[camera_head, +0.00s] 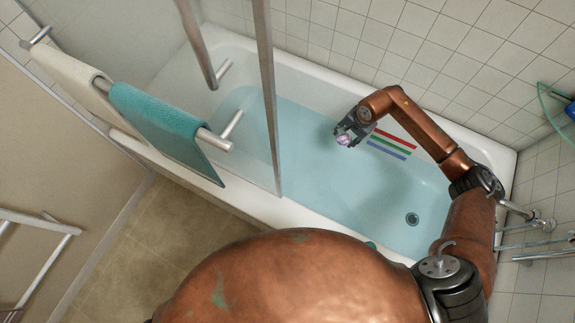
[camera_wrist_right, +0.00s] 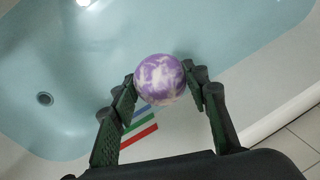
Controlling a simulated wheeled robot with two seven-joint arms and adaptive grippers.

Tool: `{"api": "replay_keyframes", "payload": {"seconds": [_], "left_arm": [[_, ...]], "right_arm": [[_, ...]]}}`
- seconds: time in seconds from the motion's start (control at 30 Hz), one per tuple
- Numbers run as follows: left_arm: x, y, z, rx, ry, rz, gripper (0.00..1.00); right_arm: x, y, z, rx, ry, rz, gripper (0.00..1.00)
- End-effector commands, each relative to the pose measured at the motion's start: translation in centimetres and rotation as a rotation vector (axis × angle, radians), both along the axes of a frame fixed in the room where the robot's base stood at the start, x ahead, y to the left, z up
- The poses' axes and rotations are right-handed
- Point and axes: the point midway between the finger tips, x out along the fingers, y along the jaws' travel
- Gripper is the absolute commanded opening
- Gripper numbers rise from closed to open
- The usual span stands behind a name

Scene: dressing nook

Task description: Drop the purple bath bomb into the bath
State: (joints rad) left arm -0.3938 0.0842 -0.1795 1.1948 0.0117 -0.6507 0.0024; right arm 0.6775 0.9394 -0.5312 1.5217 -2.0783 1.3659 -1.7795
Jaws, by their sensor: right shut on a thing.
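The purple bath bomb (camera_wrist_right: 160,79), a ball marbled purple and white, sits between the fingertips of my right gripper (camera_wrist_right: 161,86). The right gripper is shut on it, with one finger on each side. In the head view the bath bomb (camera_head: 343,140) is small at the end of my right arm, and the right gripper (camera_head: 347,134) is partly hidden by its own wrist. Both are over the bath (camera_head: 483,150), which holds pale blue water (camera_head: 312,165). The bath also fills much of the wrist view (camera_wrist_right: 60,60). My left gripper is not in view.
A glass screen (camera_head: 268,100) with metal edges stands along the bath's left part. Towels, one teal (camera_head: 160,112) and one cream (camera_head: 70,75), hang on a rail there. Red, green and blue stripes (camera_head: 390,145) lie beside the gripper. A drain (camera_head: 412,219) and taps (camera_head: 540,220) are at the right.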

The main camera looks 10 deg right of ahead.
Motion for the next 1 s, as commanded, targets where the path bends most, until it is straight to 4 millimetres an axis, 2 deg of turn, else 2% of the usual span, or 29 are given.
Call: {"api": "replay_keyframes", "payload": {"seconds": [0.03, 0.07, 0.33, 0.6, 0.73, 0.87, 1.0], "left_arm": [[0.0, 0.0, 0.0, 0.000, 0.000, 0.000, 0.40], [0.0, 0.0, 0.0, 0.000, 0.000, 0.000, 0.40], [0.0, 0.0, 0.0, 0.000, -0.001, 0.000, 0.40], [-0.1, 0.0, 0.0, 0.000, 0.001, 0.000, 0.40], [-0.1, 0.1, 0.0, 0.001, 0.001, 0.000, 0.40], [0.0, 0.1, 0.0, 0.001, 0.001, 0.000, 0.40], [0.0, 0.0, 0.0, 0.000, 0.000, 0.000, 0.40]], "right_arm": [[0.0, 0.0, 0.1, 0.001, -0.001, 0.000, 0.15], [0.0, 0.0, 0.1, 0.001, -0.001, 0.000, 0.43], [0.0, 0.0, 0.1, 0.000, -0.001, 0.001, 0.61], [0.0, 0.0, 0.0, 0.000, 0.000, 0.001, 0.62], [0.0, -0.1, 0.8, 0.000, -0.002, 0.002, 0.62], [-0.3, -0.4, 2.8, -0.002, -0.004, 0.001, 0.62], [-0.8, -0.7, 5.8, -0.002, -0.004, 0.001, 0.62]]}}
